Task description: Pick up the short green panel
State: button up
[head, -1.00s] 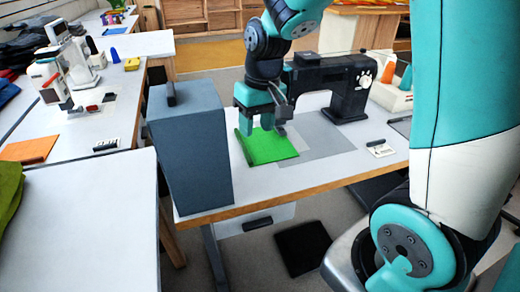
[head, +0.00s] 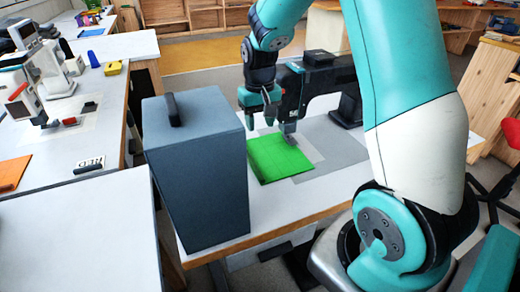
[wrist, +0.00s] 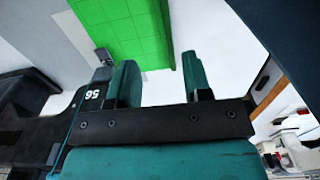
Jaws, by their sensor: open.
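The short green panel (head: 279,158) lies flat on the white table beside the sewing machine, its right side on a grey patch. It also shows in the wrist view (wrist: 128,30), ahead of the fingers. My gripper (head: 258,122) is open and empty, just behind the panel's far edge in the head view. In the wrist view my gripper (wrist: 160,80) has its two teal fingers apart over bare white tabletop; the panel is not between them.
A tall blue-grey box (head: 198,165) with a handle stands left of the panel. A black sewing machine (head: 318,85) stands close on the right of my gripper. An orange panel (head: 12,172) lies on the left table. The tabletop in front of the panel is clear.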

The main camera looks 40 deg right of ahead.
send_over(258, 171)
jog(key=f, duration=1.2)
jog(key=shift+w+d+p, duration=0.2)
jog(key=shift+d+p, duration=0.05)
jog(key=shift+p, duration=0.15)
jog(key=shift+s+a+f+p, duration=0.15)
jog(key=shift+f+p, duration=0.1)
jog(key=shift+f, duration=1.1)
jog(key=shift+w+a+f+p, duration=0.1)
jog(key=shift+f+p, duration=0.15)
jog(key=shift+f, duration=1.05)
grip_shut()
